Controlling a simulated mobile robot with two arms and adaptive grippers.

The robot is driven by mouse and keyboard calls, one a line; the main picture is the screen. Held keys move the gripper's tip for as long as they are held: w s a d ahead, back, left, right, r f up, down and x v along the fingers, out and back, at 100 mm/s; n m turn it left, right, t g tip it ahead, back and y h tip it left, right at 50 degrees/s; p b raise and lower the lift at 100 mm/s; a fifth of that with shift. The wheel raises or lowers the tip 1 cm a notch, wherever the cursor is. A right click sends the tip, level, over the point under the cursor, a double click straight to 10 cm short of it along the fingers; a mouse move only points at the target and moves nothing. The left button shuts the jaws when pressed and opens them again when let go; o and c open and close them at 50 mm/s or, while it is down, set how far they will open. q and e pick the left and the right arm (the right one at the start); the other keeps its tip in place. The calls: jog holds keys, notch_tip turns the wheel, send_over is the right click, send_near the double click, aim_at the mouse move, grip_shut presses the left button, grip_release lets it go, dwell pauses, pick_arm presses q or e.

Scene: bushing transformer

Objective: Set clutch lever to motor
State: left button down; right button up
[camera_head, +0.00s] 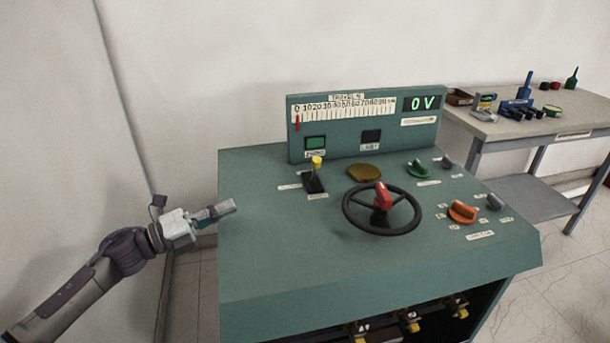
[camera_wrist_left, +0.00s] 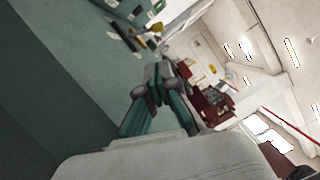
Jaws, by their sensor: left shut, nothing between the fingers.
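The clutch lever (camera_head: 316,164) has a yellow knob and rises from a black slotted plate (camera_head: 314,184) on the left part of the green console top. Small white labels sit beside it; I cannot read them. My left gripper (camera_head: 231,206) is shut and empty at the console's left edge, to the left of and nearer than the lever, apart from it. In the left wrist view the shut fingers (camera_wrist_left: 162,68) show in the middle, with the yellow knob (camera_wrist_left: 153,45) small beyond their tips. My right gripper is not in view.
A black handwheel with a red handle (camera_head: 380,196) stands right of the lever. Green and orange knobs (camera_head: 462,212) lie further right. An upright panel (camera_head: 414,119) reading 0 V is behind. A side table (camera_head: 560,127) with tools stands at the right.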

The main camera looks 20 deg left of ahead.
pick_arm(q)
jog(key=shift+w, duration=0.1)
jog(key=shift+w+d+r, duration=0.1)
jog(key=shift+w+d, duration=0.15)
jog(key=p, duration=0.4)
send_near(315, 171)
jog(key=w+d+r, duration=0.2)
jog(key=d, duration=0.1)
jog(key=d+r, duration=0.1)
jog(key=d, duration=0.1)
jog(key=shift+w, duration=0.4)
jog(key=shift+w+d, duration=0.25)
jog(key=shift+d, duration=0.05)
jog(key=shift+p, duration=0.3)
